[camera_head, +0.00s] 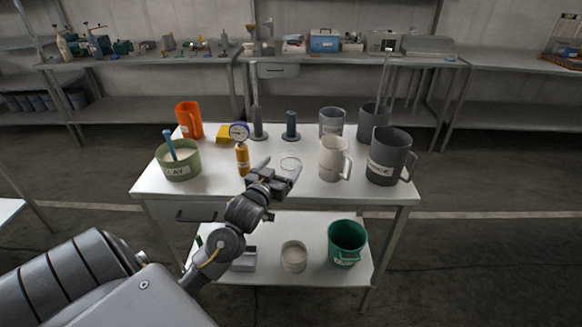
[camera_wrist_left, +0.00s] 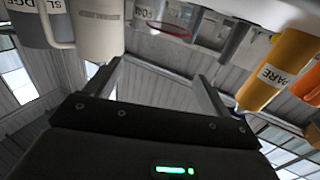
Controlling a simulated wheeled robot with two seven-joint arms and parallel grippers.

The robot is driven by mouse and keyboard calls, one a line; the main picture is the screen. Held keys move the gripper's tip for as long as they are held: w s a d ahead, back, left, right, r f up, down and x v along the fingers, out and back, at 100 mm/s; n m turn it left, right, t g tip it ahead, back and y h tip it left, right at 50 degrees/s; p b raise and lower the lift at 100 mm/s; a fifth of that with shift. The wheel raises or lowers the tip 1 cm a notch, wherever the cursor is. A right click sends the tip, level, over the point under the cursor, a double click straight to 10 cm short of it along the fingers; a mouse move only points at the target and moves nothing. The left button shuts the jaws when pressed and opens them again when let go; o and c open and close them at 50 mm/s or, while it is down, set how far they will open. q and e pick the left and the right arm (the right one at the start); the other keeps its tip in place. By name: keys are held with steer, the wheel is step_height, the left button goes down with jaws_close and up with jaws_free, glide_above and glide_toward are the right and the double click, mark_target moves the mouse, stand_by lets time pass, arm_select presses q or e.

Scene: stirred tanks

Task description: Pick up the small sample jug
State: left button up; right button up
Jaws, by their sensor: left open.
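No jug carries a label I can read as "sample". The smallest-looking jug is the cream one with a handle (camera_head: 333,160), upright on the table right of my left gripper; it also shows in the left wrist view (camera_wrist_left: 100,30). An orange jug (camera_head: 188,120) stands at the back left. A dark grey labelled jug (camera_head: 388,157) stands at the right, with other grey jugs (camera_head: 331,122) behind. My left gripper (camera_head: 279,169) is open and empty above the table's front middle, apart from the cream jug. My right gripper is not in view.
A yellow "SPARE" bottle (camera_head: 242,160) and a gauge (camera_head: 239,132) stand just left of the gripper. A clear round vessel (camera_head: 290,162) is close beyond it. A green tub (camera_head: 178,163) sits at left. A green bucket (camera_head: 346,243) is on the lower shelf.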

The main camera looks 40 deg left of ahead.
mark_target(286, 159)
arm_select(q)
steer(key=shift+p+x, duration=0.5)
steer(key=shift+x, duration=2.25)
steer(key=shift+s+a+f, duration=0.1)
steer(key=shift+a+f, duration=0.05)
steer(key=shift+a, duration=0.05)
steer(key=c, duration=1.1)
steer(key=shift+o, duration=0.2)
step_height(286, 159, up, 10)
